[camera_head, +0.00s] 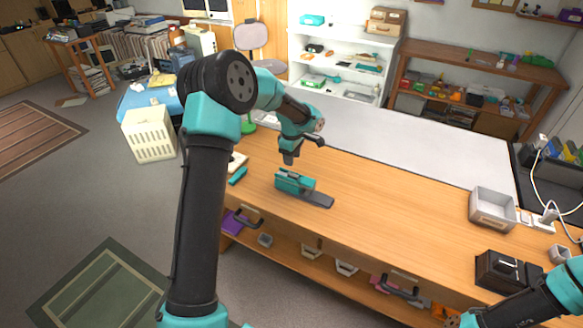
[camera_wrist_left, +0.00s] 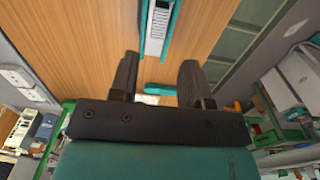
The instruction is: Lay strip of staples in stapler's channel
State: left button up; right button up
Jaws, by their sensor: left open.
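The stapler (camera_head: 293,183) lies on the wooden bench top, teal with a flat dark grey part reaching to the right. In the left wrist view the stapler (camera_wrist_left: 171,28) shows at the top edge, partly cut off. A pale, ribbed strip (camera_wrist_left: 156,25) lies lengthwise between its teal sides; I cannot tell for sure whether it is the staples. My left gripper (camera_head: 304,150) is above the stapler, apart from it. In its wrist view the left gripper (camera_wrist_left: 160,65) has its fingers wide apart with nothing between them.
A small teal object (camera_head: 238,176) lies left of the stapler near the bench's edge. A grey tray (camera_head: 494,209) and a dark box (camera_head: 497,270) stand at the right. The bench (camera_head: 400,207) between stapler and tray is clear. My right arm enters at lower right.

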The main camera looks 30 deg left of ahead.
pick_arm(q)
notch_tip(320, 180, up, 4)
jog(key=shift+r, duration=0.1)
dwell(0.5)
